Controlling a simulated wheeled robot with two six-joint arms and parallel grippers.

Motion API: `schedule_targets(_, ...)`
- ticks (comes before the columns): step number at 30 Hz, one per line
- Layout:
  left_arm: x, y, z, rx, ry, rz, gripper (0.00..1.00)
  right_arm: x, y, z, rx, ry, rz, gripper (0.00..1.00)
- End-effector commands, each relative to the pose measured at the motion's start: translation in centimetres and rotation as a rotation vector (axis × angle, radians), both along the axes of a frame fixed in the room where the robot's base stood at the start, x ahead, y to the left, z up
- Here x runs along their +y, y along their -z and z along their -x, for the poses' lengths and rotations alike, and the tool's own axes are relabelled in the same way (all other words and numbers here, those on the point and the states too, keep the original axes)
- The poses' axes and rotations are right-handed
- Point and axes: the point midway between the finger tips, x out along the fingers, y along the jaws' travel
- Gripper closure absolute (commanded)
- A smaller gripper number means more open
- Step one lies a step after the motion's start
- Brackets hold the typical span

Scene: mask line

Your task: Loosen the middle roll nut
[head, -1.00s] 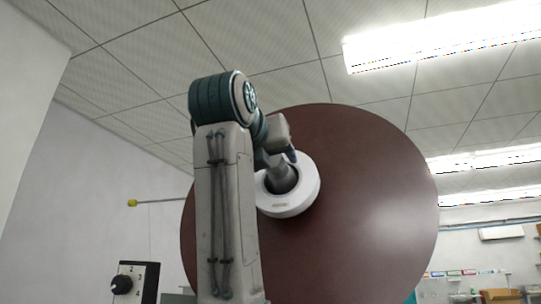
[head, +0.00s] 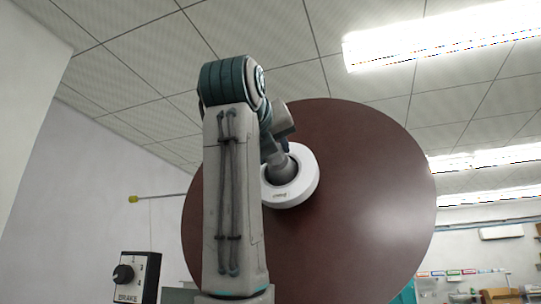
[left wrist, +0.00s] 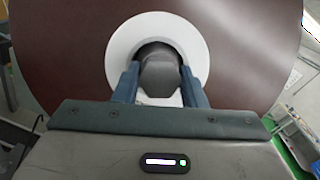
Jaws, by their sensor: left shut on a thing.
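A large dark red-brown roll (head: 370,200) faces me, and it also fills the back of the left wrist view (left wrist: 240,45). A white ring (head: 304,188) with a small label sits at its centre. Inside the ring is a grey rounded piece, which I take for the roll nut (left wrist: 160,72). My left gripper (left wrist: 159,78) has its two blue fingers on either side of this nut and is shut on it. In the head view my left arm hides the left part of the roll and most of the grip. My right gripper is not in view.
A black brake panel with a knob (head: 123,274) stands at the lower left. A thin rod with a yellow tip (head: 133,199) sticks out left of the roll. Shelves with boxes (head: 494,295) are far off at the lower right.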

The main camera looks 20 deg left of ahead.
Motion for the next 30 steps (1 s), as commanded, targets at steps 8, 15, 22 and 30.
schedule_targets(8,0.0,0.2,0.0,0.009,-0.062,0.253,0.85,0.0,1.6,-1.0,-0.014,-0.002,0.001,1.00)
schedule_targets(15,0.0,0.1,0.0,0.016,-0.116,0.474,0.85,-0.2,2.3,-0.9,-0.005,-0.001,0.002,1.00)
schedule_targets(22,-0.1,0.0,0.0,0.024,-0.167,0.686,0.85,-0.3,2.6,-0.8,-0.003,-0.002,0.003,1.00)
schedule_targets(30,-0.1,-0.1,0.0,0.033,-0.226,0.935,0.85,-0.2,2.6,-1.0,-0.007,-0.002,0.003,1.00)
